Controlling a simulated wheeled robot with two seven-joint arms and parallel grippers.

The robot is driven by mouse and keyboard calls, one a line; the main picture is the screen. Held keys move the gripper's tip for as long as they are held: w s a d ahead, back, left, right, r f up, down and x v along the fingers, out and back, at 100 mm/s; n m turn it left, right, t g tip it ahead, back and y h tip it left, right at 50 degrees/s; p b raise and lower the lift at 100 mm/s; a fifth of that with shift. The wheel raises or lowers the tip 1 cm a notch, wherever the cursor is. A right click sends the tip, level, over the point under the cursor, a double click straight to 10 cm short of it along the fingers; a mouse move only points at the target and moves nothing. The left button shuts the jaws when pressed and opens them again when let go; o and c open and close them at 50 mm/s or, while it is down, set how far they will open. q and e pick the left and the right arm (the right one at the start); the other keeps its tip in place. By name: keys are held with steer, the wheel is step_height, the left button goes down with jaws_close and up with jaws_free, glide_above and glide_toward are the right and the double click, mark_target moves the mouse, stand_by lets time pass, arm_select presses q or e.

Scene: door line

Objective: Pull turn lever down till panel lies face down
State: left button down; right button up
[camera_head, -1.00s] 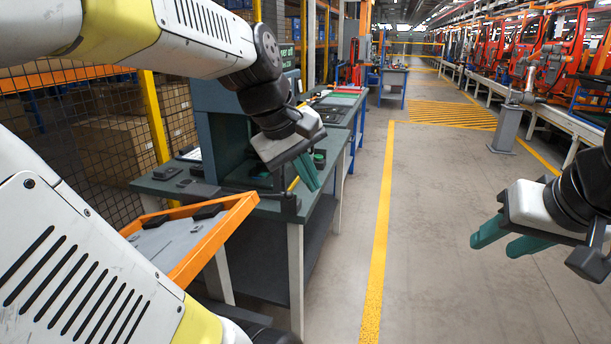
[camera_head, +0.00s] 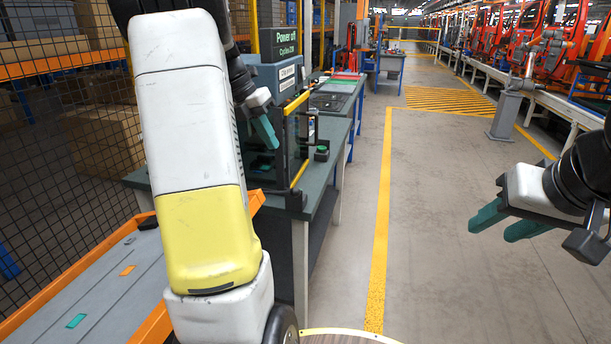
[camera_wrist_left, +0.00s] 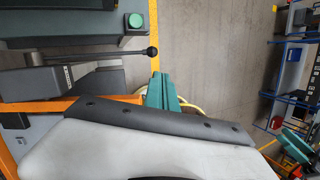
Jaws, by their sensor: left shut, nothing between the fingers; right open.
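A lever with a dark rod and black ball knob (camera_wrist_left: 150,52) shows in the left wrist view, its rod lying sideways from a dark mount. I cannot make the lever out in the head view. My left gripper (camera_head: 264,132) is shut and empty in front of the machine; its green fingertips (camera_wrist_left: 160,92) show just below the knob in the wrist picture, with no visible grip on it. A grey panel (camera_head: 95,285) with an orange and a teal mark lies in an orange frame at lower left, partly hidden by my left arm. My right gripper (camera_head: 508,221) is open and empty over the floor.
The grey machine (camera_head: 272,85) with a "Power off" sign and yellow bars (camera_head: 297,100) stands on the bench (camera_head: 318,205). A green button (camera_wrist_left: 135,20) sits near the lever. Wire mesh (camera_head: 60,110) bounds the left.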

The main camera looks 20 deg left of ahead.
arm_select(q)
steer(key=w+a+f+n, duration=0.2)
steer(key=n, duration=0.1)
glide_toward(288, 193)
steer(key=d+f, duration=0.1)
steer(key=w+d+f, duration=0.1)
steer(key=f, duration=0.1)
steer(key=w+d+f, duration=0.1)
steer(key=shift+w+d+f, duration=0.1)
steer(key=shift+d+f, duration=0.1)
steer(key=shift+f, duration=0.05)
